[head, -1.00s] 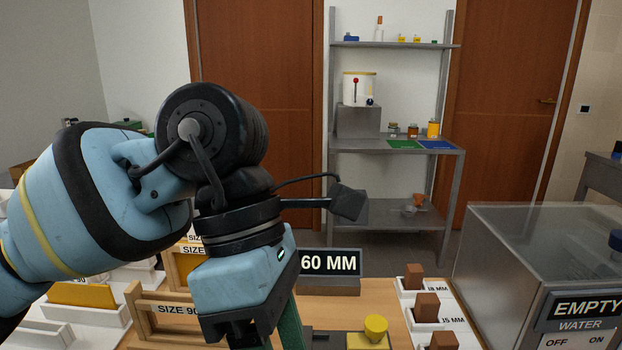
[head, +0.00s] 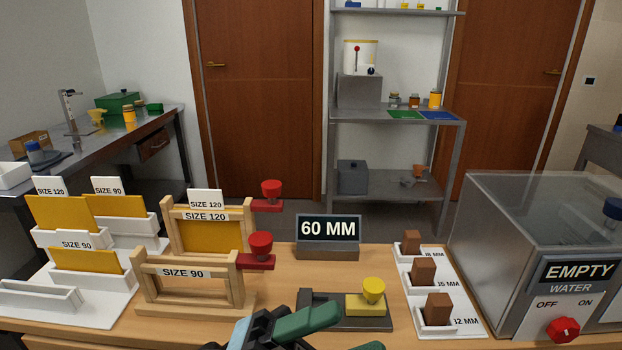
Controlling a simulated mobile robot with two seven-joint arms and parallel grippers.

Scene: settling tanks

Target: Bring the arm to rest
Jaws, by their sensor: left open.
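My left gripper (head: 352,331) is at the bottom edge of the head view, with one green finger in full sight and the other cut off by the frame. Its jaws are open, and I see nothing held between them. It is in front of the dark base with the yellow knob block (head: 373,298), low at the near side of the table (head: 385,262). Most of the left arm is out of view. My right gripper is not in view.
Wooden frames marked SIZE 90 (head: 190,272) and SIZE 120 (head: 206,216) stand left, with red clamps. A 60 MM sign (head: 328,229) stands behind. Brown blocks sit in a white tray (head: 437,284) at right, beside a clear tank (head: 520,215) marked EMPTY.

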